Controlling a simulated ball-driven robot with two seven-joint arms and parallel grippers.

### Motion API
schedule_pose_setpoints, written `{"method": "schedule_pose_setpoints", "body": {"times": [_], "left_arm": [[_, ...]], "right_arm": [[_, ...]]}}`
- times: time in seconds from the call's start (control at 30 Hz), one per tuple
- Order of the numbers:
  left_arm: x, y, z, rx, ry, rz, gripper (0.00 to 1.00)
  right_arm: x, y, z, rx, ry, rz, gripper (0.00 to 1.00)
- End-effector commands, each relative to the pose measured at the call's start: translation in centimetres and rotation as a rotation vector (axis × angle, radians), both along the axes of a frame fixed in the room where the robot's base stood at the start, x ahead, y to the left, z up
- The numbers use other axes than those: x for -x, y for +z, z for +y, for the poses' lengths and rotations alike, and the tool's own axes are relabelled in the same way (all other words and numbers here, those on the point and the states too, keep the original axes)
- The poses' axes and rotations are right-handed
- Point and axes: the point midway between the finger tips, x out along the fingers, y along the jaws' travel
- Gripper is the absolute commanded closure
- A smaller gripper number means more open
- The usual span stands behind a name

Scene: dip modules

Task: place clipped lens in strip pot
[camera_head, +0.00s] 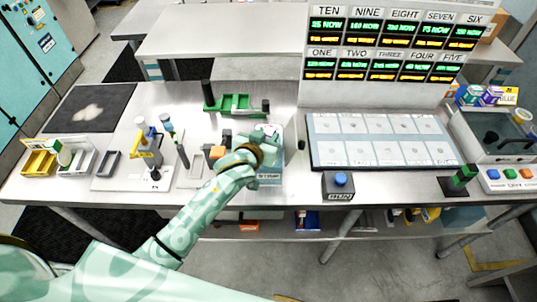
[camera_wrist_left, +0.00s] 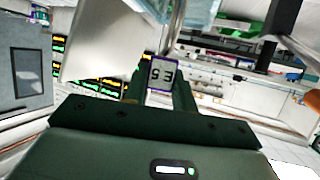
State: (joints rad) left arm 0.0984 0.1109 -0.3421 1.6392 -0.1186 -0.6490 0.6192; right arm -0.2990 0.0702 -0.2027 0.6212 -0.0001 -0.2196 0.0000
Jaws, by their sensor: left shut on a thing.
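My left arm reaches in from the left in the head view, and its gripper (camera_head: 268,150) is over the light-blue strip pot (camera_head: 270,181), whose front label reads STRIP. In the left wrist view the gripper's dark green fingers (camera_wrist_left: 160,95) are shut on a small purple-edged tag (camera_wrist_left: 163,73) with upside-down characters, which look like the top of the clip. A metal rod (camera_wrist_left: 173,30) and a pale blue clear wall (camera_wrist_left: 195,12) show beyond it. I cannot make out the lens itself, or whether it is inside the pot. My right gripper is not in view.
A green rack (camera_head: 235,103) stands behind the pot. A clamp stand (camera_head: 152,155) and small trays are on the left. A panel of pale cells (camera_head: 372,142) and a blue RUN button (camera_head: 340,180) lie to the right.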

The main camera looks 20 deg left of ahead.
Motion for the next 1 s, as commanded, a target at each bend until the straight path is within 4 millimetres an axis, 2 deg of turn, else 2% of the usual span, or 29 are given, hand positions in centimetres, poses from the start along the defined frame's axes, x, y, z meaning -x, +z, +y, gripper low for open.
{"method": "schedule_pose_setpoints", "body": {"times": [0.03, 0.23, 0.4, 0.83, 0.87, 0.9, 1.0], "left_arm": [[0.0, -1.2, 0.0, 0.0, 0.0, 0.001, 1.0], [0.0, -3.1, 0.0, 0.0, 0.0, 0.0, 1.0], [0.0, -5.8, 0.0, 0.0, 0.0, 0.001, 1.0], [0.0, -6.5, 0.0, 0.001, -0.001, -0.001, 1.0], [0.0, -6.4, 0.0, 0.0, 0.0, -0.001, 0.68], [0.0, -6.4, 0.0, 0.0, 0.0, -0.001, 0.64], [0.0, -6.4, 0.0, 0.0, 0.0, -0.001, 0.64]], "right_arm": [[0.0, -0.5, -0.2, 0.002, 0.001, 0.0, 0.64], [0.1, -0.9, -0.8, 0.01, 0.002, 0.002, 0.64], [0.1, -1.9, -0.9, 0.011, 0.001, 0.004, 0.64], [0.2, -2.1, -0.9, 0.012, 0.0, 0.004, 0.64], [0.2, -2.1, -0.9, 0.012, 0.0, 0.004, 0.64], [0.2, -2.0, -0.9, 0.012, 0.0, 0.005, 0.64], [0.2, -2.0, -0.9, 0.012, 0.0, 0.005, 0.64]]}}
